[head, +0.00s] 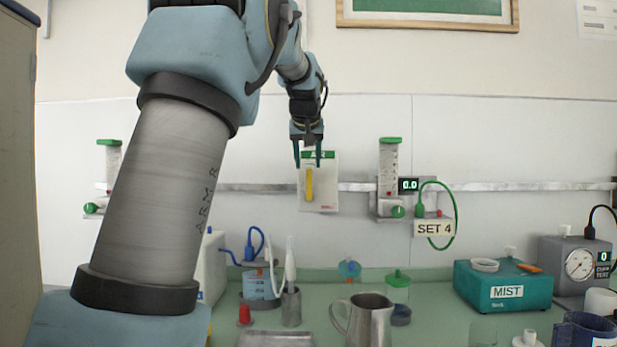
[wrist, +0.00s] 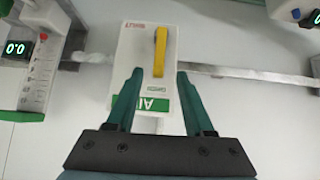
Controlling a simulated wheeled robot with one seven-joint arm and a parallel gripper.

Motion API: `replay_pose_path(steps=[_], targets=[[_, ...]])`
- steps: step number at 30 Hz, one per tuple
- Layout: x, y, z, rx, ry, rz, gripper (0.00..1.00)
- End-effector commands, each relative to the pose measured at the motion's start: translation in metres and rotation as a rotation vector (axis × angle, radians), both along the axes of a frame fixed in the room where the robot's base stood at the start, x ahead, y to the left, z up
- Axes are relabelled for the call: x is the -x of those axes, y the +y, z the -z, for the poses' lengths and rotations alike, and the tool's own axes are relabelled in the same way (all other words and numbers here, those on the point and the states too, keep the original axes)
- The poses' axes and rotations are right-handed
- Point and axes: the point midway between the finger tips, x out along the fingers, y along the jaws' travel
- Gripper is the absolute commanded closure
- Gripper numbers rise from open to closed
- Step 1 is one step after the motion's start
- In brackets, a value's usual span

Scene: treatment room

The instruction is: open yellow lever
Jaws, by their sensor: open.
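The yellow lever (head: 309,184) is a narrow upright bar on a white wall box (head: 327,197) with a green label strip along its top. In the wrist view the lever (wrist: 160,52) shows upside down on the box (wrist: 131,62), in line with the gap between my fingers. My gripper (head: 307,160) is open, with its green fingers pointing down at the top of the box in the head view. In the wrist view the fingertips (wrist: 160,72) lie either side of the lever's lower end. Nothing is between them that I can see gripped, and contact cannot be told.
A metal rail (head: 358,187) runs along the wall behind the box. A flowmeter (head: 390,175) with a "SET 4" tag (head: 433,228) is to the right. Below, the green counter holds a steel jug (head: 368,322), a teal MIST box (head: 502,286) and a gauge unit (head: 577,267).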

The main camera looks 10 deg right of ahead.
Motion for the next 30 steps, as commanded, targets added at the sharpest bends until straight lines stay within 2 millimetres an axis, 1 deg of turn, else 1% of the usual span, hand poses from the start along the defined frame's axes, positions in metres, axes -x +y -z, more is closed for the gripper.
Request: replay_pose_path(steps=[1,3,9,23,26,29,30], targets=[[0.007,0.001,-0.006,0.002,-0.003,0.003,0.47],[0.013,0.002,-0.013,0.001,-0.002,0.002,0.47],[0.023,0.005,-0.023,0.001,0.001,0.001,0.47],[0.024,0.005,-0.023,0.000,0.002,0.000,0.47],[0.024,0.011,-0.013,-0.005,0.017,-0.004,0.47],[0.026,0.029,0.019,-0.018,0.067,-0.015,0.47],[0.028,0.040,0.039,-0.024,0.097,-0.021,0.47]])
